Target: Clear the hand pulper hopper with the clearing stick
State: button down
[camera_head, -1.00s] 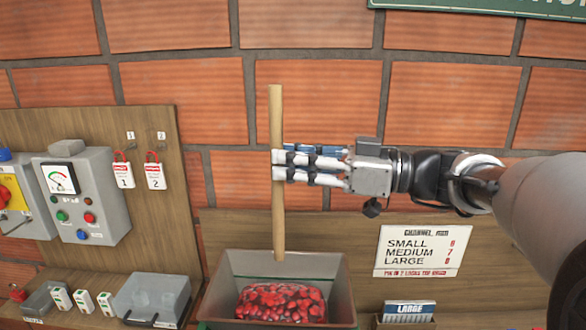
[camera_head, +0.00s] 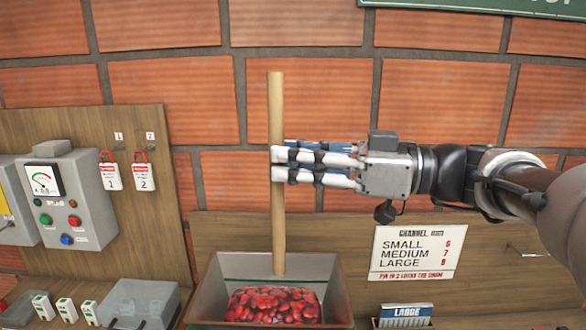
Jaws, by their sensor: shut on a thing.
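The clearing stick (camera_head: 277,105) is a long pale wooden rod, held upright. My gripper (camera_head: 278,165) comes in from the right and is shut on the stick a little above its middle. The hopper (camera_head: 205,295) is a grey open-topped bin below, with red coffee cherries (camera_head: 272,304) heaped in it. The stick's lower end shows at the hopper's opening, above the cherries and near the back wall. I cannot tell whether it touches that wall.
A grey control box (camera_head: 75,200) and two red-and-white lock tags (camera_head: 143,172) are on the wooden panel at left.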

jog(key=s+d+b, duration=0.3)
jog(key=s+b, duration=0.1)
jog(key=s, duration=0.4)
jog(key=shift+d+b, duration=0.35)
jog(key=shift+b, duration=0.05)
jog(key=shift+s+f, duration=0.1)
jog(key=shift+s, duration=0.05)
